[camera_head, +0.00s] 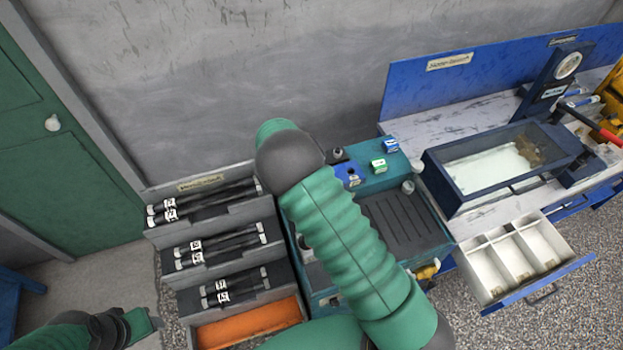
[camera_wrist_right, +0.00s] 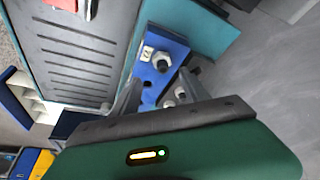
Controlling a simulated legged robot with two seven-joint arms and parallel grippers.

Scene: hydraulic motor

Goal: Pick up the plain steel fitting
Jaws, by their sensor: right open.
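A steel hex fitting (camera_wrist_right: 162,64) stands in a blue block (camera_wrist_right: 170,48) beside a white label in the right wrist view. Further steel fittings (camera_wrist_right: 180,92) sit closer to the palm, near one finger. I cannot tell which is the plain one. My right gripper (camera_wrist_right: 160,78) is open, with its fingers on either side of part of the blue block and nothing visibly held. In the head view my right arm hides this gripper; part of the blue block (camera_head: 347,174) shows beside the arm. My left gripper (camera_head: 140,325) is at the lower left, its jaws unclear.
A stepped rack (camera_head: 215,221) with black tools stands left of my right arm. The grooved tray (camera_head: 400,220) lies to its right. Further right are a glass-topped case (camera_head: 500,160) and an open drawer (camera_head: 520,260) with white compartments. A wall is behind.

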